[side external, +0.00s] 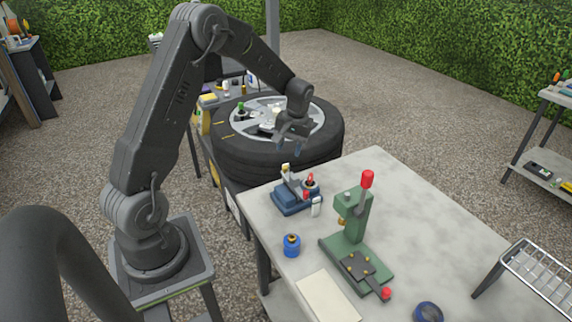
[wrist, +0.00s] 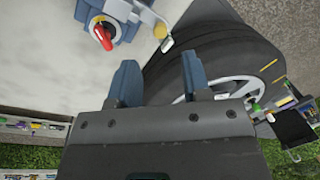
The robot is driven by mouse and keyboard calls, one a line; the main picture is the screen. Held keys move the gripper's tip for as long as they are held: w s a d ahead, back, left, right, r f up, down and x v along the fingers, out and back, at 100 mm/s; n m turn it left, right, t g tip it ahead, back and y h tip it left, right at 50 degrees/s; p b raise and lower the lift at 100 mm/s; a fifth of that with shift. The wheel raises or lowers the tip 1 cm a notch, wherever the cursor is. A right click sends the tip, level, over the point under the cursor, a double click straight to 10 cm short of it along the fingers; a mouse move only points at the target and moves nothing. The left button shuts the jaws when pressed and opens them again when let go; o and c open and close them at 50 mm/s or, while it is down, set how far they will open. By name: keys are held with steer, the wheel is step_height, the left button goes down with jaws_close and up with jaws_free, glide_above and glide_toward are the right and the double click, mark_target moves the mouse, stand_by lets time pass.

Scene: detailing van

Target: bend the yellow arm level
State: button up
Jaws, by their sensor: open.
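A small blue fixture (side external: 297,199) stands on the grey table's far-left corner. A short upright lever with a pale yellow tip (side external: 285,168) rises from its left side; no other yellow arm is clear. Beside the lever are a red-topped round part and a small white tag. In the wrist view, the fixture (wrist: 124,12) is at the top, with a red handle (wrist: 101,35) and a yellow tip (wrist: 160,31). My gripper (side external: 290,150) is open and empty, above and apart from the fixture, near the tyre. Its two blue fingers (wrist: 160,78) are spread with nothing between them.
A green press (side external: 355,240) with a red-knobbed lever stands right of the fixture. A blue jar (side external: 291,245) and a pale pad (side external: 327,297) lie in front. A tyre (side external: 270,150) is behind my gripper. The table's far right (side external: 410,185) is clear.

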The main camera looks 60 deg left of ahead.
mark_target(285, 166)
steer(key=f, duration=0.6)
steer(key=shift+s+a+f, duration=0.35)
steer(key=shift+s+f, duration=0.05)
steer(key=shift+c, duration=0.4)
jaws_close()
